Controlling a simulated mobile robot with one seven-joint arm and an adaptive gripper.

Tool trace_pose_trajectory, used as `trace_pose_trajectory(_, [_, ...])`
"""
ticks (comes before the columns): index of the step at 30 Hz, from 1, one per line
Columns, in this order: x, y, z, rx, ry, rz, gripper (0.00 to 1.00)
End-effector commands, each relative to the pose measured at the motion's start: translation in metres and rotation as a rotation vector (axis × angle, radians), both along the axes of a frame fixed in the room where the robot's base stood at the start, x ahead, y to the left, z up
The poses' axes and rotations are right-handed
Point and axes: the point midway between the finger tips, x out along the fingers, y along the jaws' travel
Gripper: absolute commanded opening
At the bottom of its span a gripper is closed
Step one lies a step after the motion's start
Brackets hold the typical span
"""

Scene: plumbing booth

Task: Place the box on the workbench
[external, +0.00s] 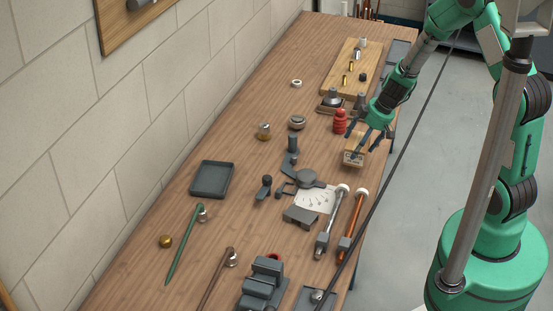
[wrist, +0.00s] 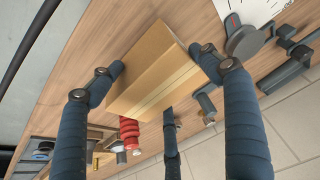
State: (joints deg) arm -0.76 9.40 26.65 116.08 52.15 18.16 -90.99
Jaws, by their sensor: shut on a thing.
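The box (external: 353,158) is a small tan cardboard carton with a lighter tape strip, near the right edge of the wooden workbench (external: 240,113). In the wrist view the box (wrist: 155,70) fills the middle, between my dark blue fingers. My gripper (external: 366,142) is over the box and shut on it, with fingers on opposite sides and a third finger beside it. Whether the box's underside touches the bench is hidden.
A red ribbed part (external: 340,121) stands close behind the box. A dark round tool on a white sheet (external: 314,198) lies in front, with two long-handled tools (external: 352,226) nearby. Bare wood lies around the tray.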

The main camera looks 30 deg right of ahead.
Motion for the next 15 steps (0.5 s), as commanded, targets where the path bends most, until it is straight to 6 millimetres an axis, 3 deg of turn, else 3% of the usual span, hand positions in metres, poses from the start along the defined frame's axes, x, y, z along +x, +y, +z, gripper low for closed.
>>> trace_pose_trajectory(7, [0.025, 0.003, -0.001, 0.000, 0.000, 0.000, 0.42])
trace_pose_trajectory(15, [0.035, 0.004, -0.003, 0.001, 0.000, -0.001, 0.42])
